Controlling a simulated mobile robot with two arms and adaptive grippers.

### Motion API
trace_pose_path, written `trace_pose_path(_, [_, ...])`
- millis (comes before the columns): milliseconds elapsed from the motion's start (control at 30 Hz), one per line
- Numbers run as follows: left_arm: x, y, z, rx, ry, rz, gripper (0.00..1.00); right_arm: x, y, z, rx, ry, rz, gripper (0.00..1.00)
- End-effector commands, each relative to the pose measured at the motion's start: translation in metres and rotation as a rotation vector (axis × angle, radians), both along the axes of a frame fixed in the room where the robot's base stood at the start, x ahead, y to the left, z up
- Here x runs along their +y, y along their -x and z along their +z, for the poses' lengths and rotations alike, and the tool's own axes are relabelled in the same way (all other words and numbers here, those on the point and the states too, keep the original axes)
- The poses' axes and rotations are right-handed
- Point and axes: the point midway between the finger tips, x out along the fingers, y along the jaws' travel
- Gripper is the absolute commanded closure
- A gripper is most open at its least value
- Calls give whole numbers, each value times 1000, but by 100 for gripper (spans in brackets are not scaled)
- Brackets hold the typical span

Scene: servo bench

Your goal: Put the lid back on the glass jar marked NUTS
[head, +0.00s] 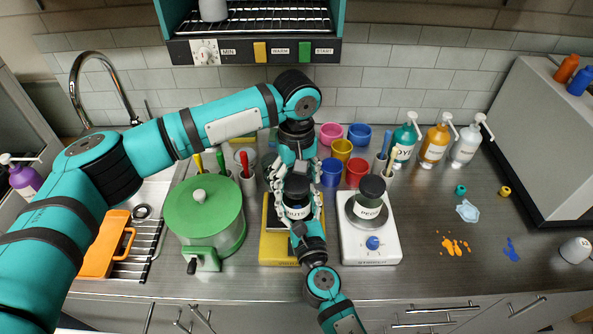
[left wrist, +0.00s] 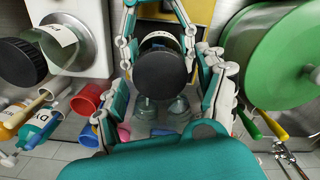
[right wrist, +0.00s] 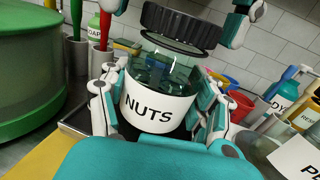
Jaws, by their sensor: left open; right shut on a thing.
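The glass jar marked NUTS (right wrist: 150,108) is upright, with a white label, between the fingers of my right gripper (right wrist: 160,120), which is shut on it. In the head view the jar's label (head: 297,212) shows above the yellow board. The black lid (right wrist: 182,27) is over the jar's mouth in the right wrist view. It looks tilted there, with its underside partly showing, and I cannot tell whether it touches the rim. The lid (left wrist: 165,75) faces the left wrist camera as a dark disc. My left gripper (head: 297,178) is open, its fingers around the lid from above.
A white scale (head: 370,248) with another lidded jar (head: 369,196) stands close on the right. A green pot (head: 203,215) stands on the left. The yellow board (head: 275,250) is underneath. Colored cups (head: 357,172) and pump bottles (head: 435,147) are behind.

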Motion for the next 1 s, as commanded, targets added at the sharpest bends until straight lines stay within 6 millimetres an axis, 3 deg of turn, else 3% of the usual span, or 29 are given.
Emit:
trace_pose_path(233, [0, 0, -1, 0, 0, 0, 26, 0, 0, 0, -1, 0, 0, 100])
trace_pose_path(700, [0, 0, 0, 0, 0, 0, 86, 0, 0, 0, -1, 0, 0, 100])
trace_pose_path(867, [0, 0, 0, 0, 2, -73, 86, 0, 0, 0, -1, 0, 0, 100])
trace_pose_path(1000, [0, 1, -1, 1, 2, -314, 86, 0, 0, 0, -1, 0, 0, 100])
